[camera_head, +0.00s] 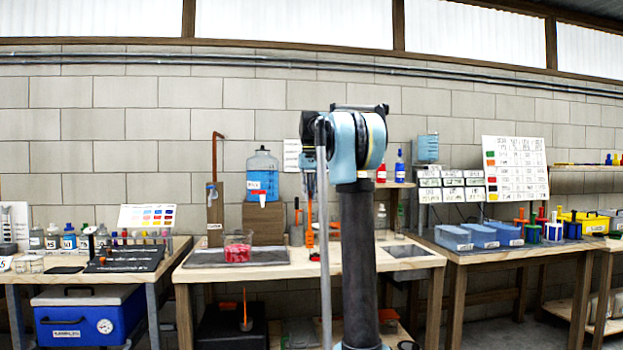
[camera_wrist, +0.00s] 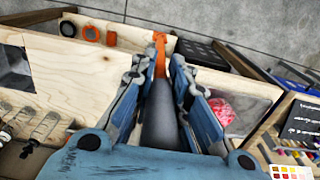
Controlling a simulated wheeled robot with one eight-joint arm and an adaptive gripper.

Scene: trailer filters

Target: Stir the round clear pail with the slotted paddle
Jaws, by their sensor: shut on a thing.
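My gripper (camera_head: 309,182) is above the middle workbench, partly hidden by my own arm. In the wrist view my gripper (camera_wrist: 160,85) is shut on a dark grey handle with an orange end, which appears to be the slotted paddle (camera_wrist: 160,52). In the head view the orange paddle (camera_head: 309,228) hangs below the fingers. Its slots are too small to make out. The round clear pail (camera_head: 237,247) with red contents stands on a grey mat on the bench, left of my gripper. Its red contents show in the wrist view (camera_wrist: 222,110), right of the fingers. The paddle is apart from the pail.
A blue-filled dispenser (camera_head: 262,176) stands on a wooden block behind the pail. A copper pipe post (camera_head: 215,190) stands left of it. Several tools and bottles stand at the bench's back. Side benches hold a black tray (camera_head: 125,258) at left and blue bins (camera_head: 453,237) at right.

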